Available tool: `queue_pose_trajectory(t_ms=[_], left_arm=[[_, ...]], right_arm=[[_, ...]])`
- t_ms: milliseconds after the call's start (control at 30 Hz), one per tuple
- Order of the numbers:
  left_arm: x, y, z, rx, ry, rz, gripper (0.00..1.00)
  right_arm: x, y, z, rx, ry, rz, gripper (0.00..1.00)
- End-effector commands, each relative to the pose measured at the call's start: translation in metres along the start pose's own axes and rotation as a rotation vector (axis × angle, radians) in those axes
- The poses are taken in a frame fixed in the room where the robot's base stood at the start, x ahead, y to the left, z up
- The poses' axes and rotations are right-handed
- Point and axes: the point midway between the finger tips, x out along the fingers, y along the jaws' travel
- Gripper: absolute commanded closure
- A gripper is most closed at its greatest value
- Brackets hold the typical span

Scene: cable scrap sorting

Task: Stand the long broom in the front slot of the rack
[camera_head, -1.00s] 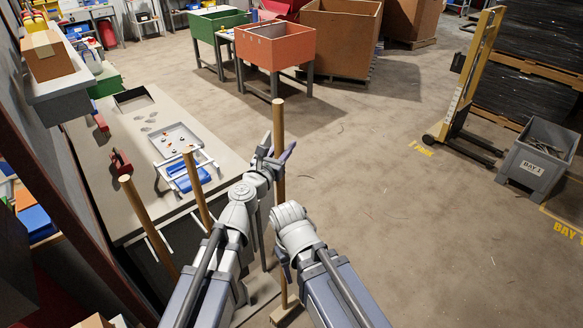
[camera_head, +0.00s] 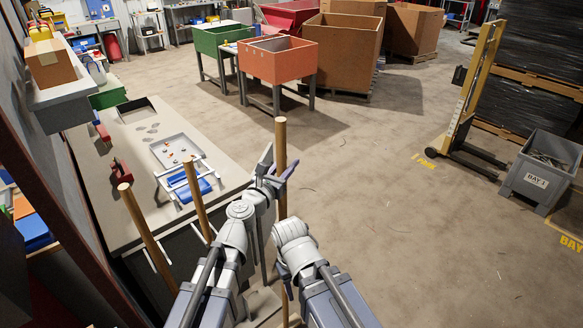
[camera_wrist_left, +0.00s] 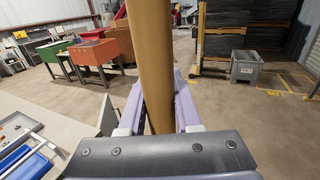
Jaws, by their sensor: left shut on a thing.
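The long broom's wooden handle (camera_head: 281,140) stands nearly upright in the head view. My left gripper (camera_head: 275,172) is shut around it below its top end. In the left wrist view the handle (camera_wrist_left: 150,60) runs between the two purple fingers. The broom's lower end is hidden behind my arms or below the picture. My right gripper (camera_head: 287,283) is low beside the broom, mostly hidden by its own wrist, so its jaws cannot be made out. Two other wooden handles, a nearer one (camera_head: 142,225) and a farther one (camera_head: 194,192), stand tilted at the left. The rack itself is not clearly visible.
A grey workbench (camera_head: 110,180) along the left carries a tray (camera_head: 163,154) and a blue item (camera_head: 190,189) on a white frame. Orange (camera_head: 277,62) and green bins stand behind. A grey tub (camera_head: 540,184) and a yellow lifter (camera_head: 465,110) stand right. The floor between is open.

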Motion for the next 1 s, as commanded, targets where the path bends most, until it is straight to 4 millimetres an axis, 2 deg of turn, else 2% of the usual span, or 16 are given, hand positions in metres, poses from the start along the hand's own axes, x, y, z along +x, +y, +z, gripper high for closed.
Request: queue_pose_trajectory(t_ms=[667,1000], left_arm=[[0.020,0.048,0.000,-0.001,0.000,0.002,1.00],[0.019,0.045,0.000,-0.001,0.000,0.000,1.00]], right_arm=[[0.000,0.000,0.000,0.000,0.000,0.000,0.50],[0.000,0.000,0.000,0.000,0.000,0.000,0.50]])
